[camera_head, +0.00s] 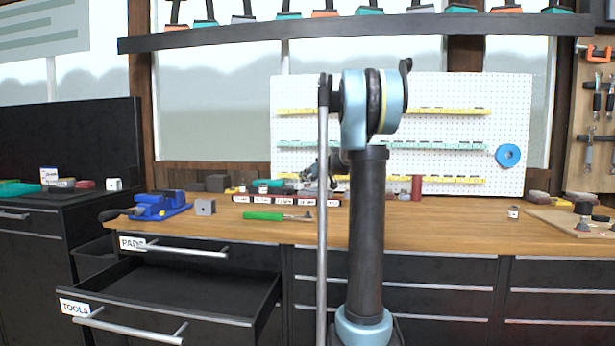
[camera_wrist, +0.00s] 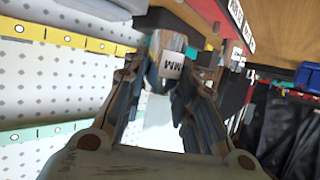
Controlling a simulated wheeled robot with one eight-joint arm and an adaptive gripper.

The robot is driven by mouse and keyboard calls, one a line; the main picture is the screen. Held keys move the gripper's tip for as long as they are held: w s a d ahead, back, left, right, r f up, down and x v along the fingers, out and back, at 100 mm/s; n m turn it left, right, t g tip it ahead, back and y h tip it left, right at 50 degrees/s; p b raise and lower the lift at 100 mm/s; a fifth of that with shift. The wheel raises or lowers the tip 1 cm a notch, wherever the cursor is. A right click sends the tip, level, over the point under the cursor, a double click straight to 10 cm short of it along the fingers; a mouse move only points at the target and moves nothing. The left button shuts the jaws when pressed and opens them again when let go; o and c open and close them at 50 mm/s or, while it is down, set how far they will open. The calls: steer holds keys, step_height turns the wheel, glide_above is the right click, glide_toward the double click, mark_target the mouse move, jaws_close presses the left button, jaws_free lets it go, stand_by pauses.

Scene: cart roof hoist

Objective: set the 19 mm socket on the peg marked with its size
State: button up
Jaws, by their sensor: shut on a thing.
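My gripper (camera_head: 322,168) is over the workbench, in front of the pegboard and partly hidden by my arm. In the wrist view, my gripper (camera_wrist: 160,78) is shut on a metallic socket (camera_wrist: 168,48) with a white label reading "MM"; its number is not readable. A low rack (camera_head: 286,201) with a red front and white labels stands on the bench below and left of my gripper. It also shows at the upper right of the wrist view (camera_wrist: 237,14). The rack's size markings are too small to read, and its pegs are not clear. The held socket is apart from the rack.
A green-handled tool (camera_head: 266,216) lies before the rack. A blue vise (camera_head: 160,205) and grey block (camera_head: 205,207) stand left. A red cylinder (camera_head: 417,188) and small labelled piece (camera_head: 513,211) are right. The TOOLS drawer (camera_head: 190,290) is open. The bench's right-middle is clear.

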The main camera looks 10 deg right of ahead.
mark_target(310, 186)
steer(key=shift+f, duration=1)
steer(key=shift+r, duration=0.15)
steer(key=shift+f, duration=1.4)
stand_by(1.3)
steer(key=o, duration=1.2)
steer(key=shift+c, duration=0.2)
steer(key=shift+s, duration=0.1)
steer(key=v, duration=1.1)
steer(key=shift+s+d+r, duration=0.2)
steer(key=shift+s, duration=0.1)
